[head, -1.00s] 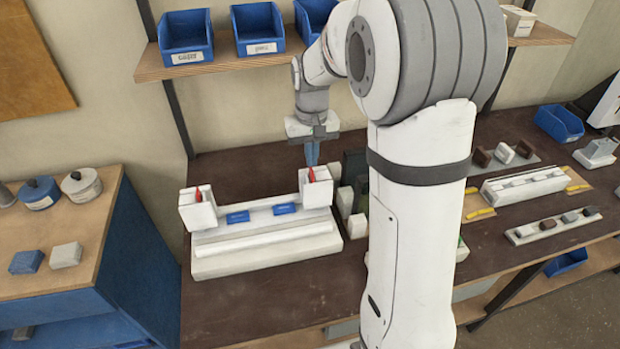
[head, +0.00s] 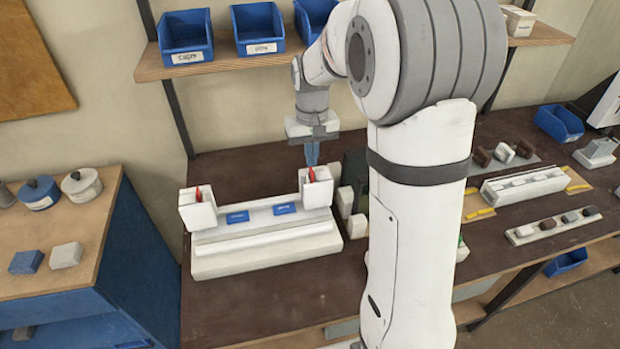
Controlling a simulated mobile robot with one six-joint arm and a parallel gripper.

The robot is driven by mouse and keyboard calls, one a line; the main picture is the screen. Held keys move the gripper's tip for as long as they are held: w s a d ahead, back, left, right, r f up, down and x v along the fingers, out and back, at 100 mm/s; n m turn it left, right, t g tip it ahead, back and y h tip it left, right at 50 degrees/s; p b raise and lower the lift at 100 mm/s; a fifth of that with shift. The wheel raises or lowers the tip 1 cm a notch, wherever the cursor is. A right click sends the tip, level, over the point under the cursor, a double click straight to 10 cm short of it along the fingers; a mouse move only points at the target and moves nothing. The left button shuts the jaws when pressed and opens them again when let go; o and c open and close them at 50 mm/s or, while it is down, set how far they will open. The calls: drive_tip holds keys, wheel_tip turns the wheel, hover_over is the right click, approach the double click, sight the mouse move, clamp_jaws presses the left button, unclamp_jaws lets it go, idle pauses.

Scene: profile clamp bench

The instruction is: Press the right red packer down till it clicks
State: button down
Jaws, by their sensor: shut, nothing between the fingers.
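The right red packer (head: 311,175) stands in the slot of the white block at the right end of the pale clamp fixture (head: 265,262). The left red packer (head: 198,194) stands in the matching block at the left end. Both stick up a little, and how deep each sits cannot be told. My gripper (head: 312,162) is shut and empty, pointing down, with its blue fingertips at or just behind the top of the right packer. Whether the tips touch the packer is unclear from this angle.
Two blue clips (head: 284,208) sit on the fixture between the end blocks. Pale and dark blocks stand close to the fixture's right, partly behind my arm. A shelf with blue bins (head: 186,38) is above. The dark bench (head: 290,305) is clear in front.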

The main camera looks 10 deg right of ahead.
drive_tip(key=shift+f, duration=0.15)
drive_tip(key=shift+f+b, duration=0.45)
drive_tip(key=shift+f, duration=0.05)
drive_tip(key=shift+f+b, duration=0.3)
drive_tip(key=shift+f, duration=0.15)
drive_tip(key=shift+r, duration=0.1)
idle(0.5)
drive_tip(key=shift+r+p, duration=2.55)
drive_tip(key=shift+r, duration=0.9)
